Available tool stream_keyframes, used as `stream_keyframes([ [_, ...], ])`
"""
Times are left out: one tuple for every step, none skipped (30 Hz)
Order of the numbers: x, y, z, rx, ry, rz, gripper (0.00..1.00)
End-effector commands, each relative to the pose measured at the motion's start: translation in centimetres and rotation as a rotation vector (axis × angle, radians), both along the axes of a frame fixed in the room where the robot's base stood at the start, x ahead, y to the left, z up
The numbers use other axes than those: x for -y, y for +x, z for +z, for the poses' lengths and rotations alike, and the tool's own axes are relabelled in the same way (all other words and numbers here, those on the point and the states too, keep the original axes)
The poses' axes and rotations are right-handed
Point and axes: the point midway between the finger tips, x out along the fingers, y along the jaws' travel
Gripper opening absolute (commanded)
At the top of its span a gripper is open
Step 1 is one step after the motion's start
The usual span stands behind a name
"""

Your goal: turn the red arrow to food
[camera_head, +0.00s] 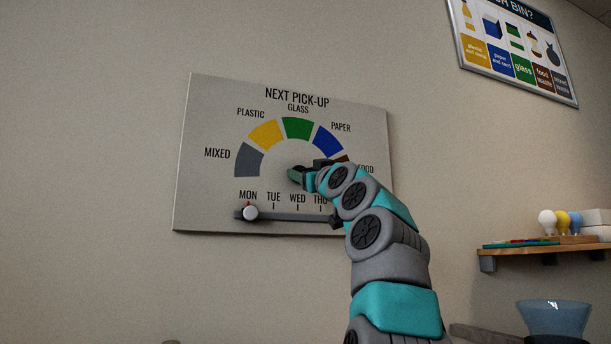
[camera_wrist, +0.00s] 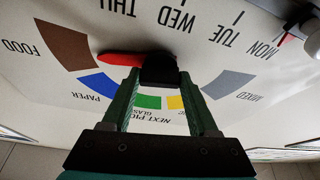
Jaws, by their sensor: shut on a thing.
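The dial board (camera_head: 215,205) hangs on the wall in the head view, with a coloured arc for mixed, plastic, glass, paper and food. In the wrist view it appears upside down. The red arrow (camera_wrist: 118,60) extends left from a black knob (camera_wrist: 158,68) there, its tip towards the brown food segment (camera_wrist: 65,47). My gripper (camera_wrist: 160,80) has its green fingers on either side of the knob and is shut on it. In the head view my gripper (camera_head: 299,175) is at the dial's centre; my arm hides the arrow and part of the food segment.
Below the dial, a day slider with a white and red knob (camera_head: 250,213) stands at MON. A shelf (camera_head: 545,248) with bulbs is at right, above a blue bowl (camera_head: 554,317). A bin poster (camera_head: 515,55) hangs at upper right. The wall left of the board is clear.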

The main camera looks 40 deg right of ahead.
Motion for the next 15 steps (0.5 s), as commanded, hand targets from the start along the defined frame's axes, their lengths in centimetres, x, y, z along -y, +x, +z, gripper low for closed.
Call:
stream_keyframes([
  [-0.06,0.09,-0.14,-0.001,0.011,0.001,0.0],
  [-0.06,0.07,-0.12,0.001,0.016,0.0,0.0],
  [-0.06,0.05,-0.1,0.003,0.021,0.001,0.0],
  [-0.05,0.05,-0.09,0.005,0.023,0.0,0.0],
  [-0.04,0.03,-0.07,0.005,0.024,0.0,0.0],
  [-0.04,0.02,-0.06,0.007,0.025,0.0,0.0],
  [-0.03,0.02,-0.06,0.007,0.025,0.0,0.0],
  [-0.03,0.02,-0.06,0.007,0.025,0.0,0.0],
  [-0.02,0.02,-0.08,0.006,0.025,0.0,0.0],
  [-0.02,0.02,-0.07,0.007,0.025,0.0,0.0],
  [-0.02,0.02,-0.07,0.006,0.024,0.0,0.0],
  [-0.02,0.02,-0.08,0.005,0.024,-0.001,0.0],
  [-0.02,0.02,-0.08,0.005,0.024,-0.001,0.61],
  [-0.02,0.02,-0.07,0.006,0.024,0.0,0.64],
  [-0.01,0.02,-0.07,0.006,0.024,0.0,0.69],
])
